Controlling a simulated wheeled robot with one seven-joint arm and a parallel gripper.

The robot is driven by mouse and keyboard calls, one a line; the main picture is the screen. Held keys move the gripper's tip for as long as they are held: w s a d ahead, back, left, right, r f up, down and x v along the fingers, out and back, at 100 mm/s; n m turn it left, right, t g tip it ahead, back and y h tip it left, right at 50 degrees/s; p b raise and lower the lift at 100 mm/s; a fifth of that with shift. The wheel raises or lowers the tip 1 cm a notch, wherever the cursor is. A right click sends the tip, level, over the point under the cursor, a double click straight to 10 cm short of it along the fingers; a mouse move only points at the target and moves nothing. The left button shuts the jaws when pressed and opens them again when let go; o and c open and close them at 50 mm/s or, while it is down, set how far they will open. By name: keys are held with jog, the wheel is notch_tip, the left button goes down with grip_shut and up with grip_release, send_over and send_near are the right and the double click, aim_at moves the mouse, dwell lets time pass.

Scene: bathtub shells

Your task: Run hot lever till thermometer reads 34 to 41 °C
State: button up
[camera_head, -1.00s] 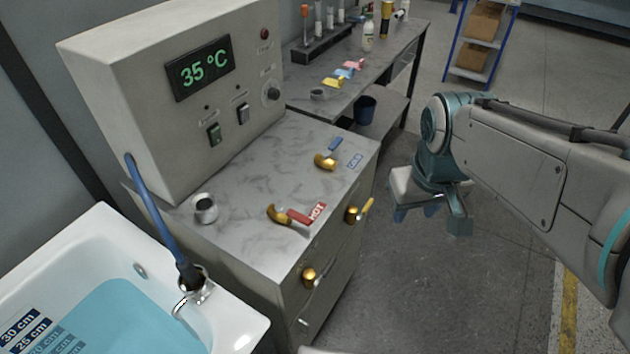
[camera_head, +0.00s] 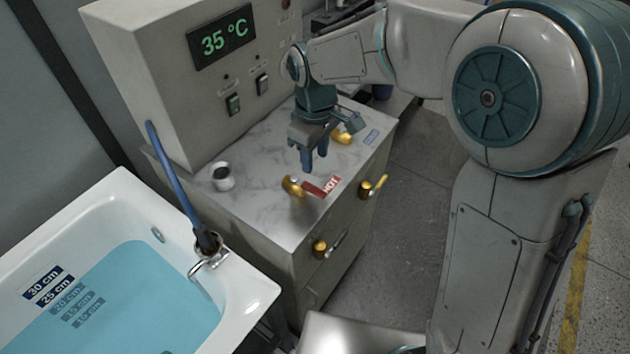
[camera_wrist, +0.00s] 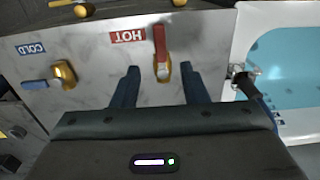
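The thermometer display (camera_head: 220,37) on the grey cabinet reads 35 °C in the head view. The hot lever (camera_head: 316,189), red with a brass base, sits on the marble counter beside a red HOT label. In the wrist view the hot lever (camera_wrist: 160,50) lies ahead, between the lines of my two fingers. The cold lever (camera_wrist: 48,78), blue with a brass base, is to the left there. My gripper (camera_head: 315,160) is above the counter, just behind the hot lever in the head view. Its fingers (camera_wrist: 158,85) are apart with nothing between them.
A small metal cup (camera_head: 222,177) stands on the counter. Brass knobs (camera_head: 320,248) stick out from the counter's front. Floor to the right is clear.

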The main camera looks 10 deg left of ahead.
aim_at(315, 189)
notch_tip(315, 189, down, 10)
jog(key=shift+p, duration=0.5)
jog(key=shift+c, duration=0.3)
grip_shut()
